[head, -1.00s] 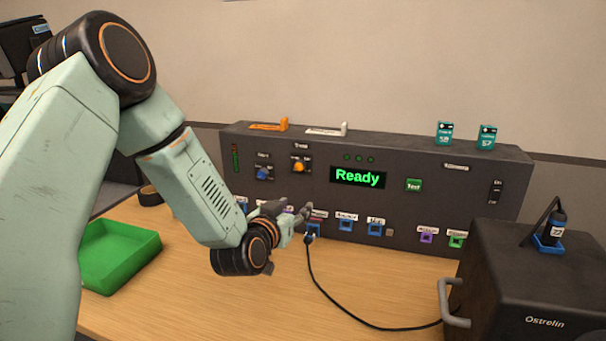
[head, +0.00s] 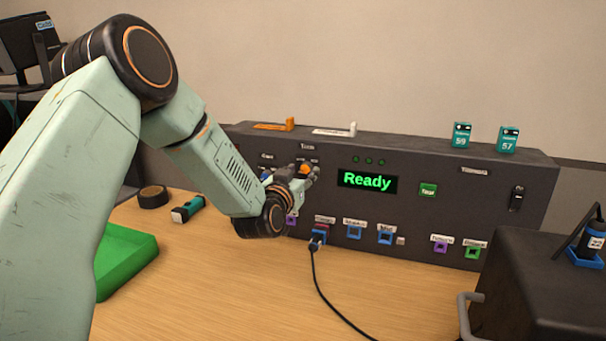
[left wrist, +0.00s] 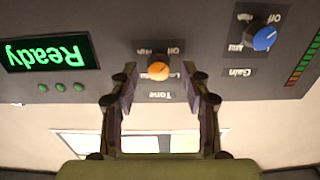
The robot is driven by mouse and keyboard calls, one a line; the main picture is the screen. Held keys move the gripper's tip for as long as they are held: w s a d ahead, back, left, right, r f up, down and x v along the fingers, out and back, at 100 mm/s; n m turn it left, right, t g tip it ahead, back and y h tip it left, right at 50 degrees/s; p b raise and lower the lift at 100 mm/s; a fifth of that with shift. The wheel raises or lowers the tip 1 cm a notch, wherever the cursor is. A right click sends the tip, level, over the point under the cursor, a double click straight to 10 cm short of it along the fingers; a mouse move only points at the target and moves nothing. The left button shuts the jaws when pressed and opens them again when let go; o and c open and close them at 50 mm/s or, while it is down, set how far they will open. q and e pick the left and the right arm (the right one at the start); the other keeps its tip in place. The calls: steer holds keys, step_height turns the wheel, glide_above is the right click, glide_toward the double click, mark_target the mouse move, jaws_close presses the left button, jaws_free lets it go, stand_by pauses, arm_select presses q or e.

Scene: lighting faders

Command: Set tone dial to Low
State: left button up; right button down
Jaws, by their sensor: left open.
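The orange tone dial (head: 304,169) is on the dark panel (head: 420,210), left of the green "Ready" display (head: 367,181). In the left wrist view, which shows the panel upside down, the dial (left wrist: 158,71) sits just beyond and between the fingertips, under the label "Tone". Which setting its pointer marks is too small to tell. My left gripper (head: 313,172) is open in front of the dial; its fingers (left wrist: 158,82) stand either side with nothing held. Contact with the dial cannot be seen. My right gripper is not in view.
The blue gain dial (left wrist: 264,38) is beside the tone dial. A cable (head: 316,246) is plugged into a lower socket. A green tray (head: 125,262), a tape roll (head: 153,196) and a black box (head: 540,290) are on the table.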

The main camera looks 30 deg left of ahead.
arm_select(q)
steer(key=shift+w, duration=0.35)
steer(key=shift+d+r, duration=0.1)
steer(key=shift+r, duration=0.2)
steer(key=shift+a+f, duration=0.1)
steer(key=shift+a, duration=0.1)
steer(key=shift+w+f, duration=0.1)
steer(key=shift+w, duration=0.1)
steer(key=shift+c, duration=1.1)
steer(key=shift+s+d, duration=0.1)
steer(key=shift+s, duration=0.1)
steer(key=c, duration=0.4)
jaws_close()
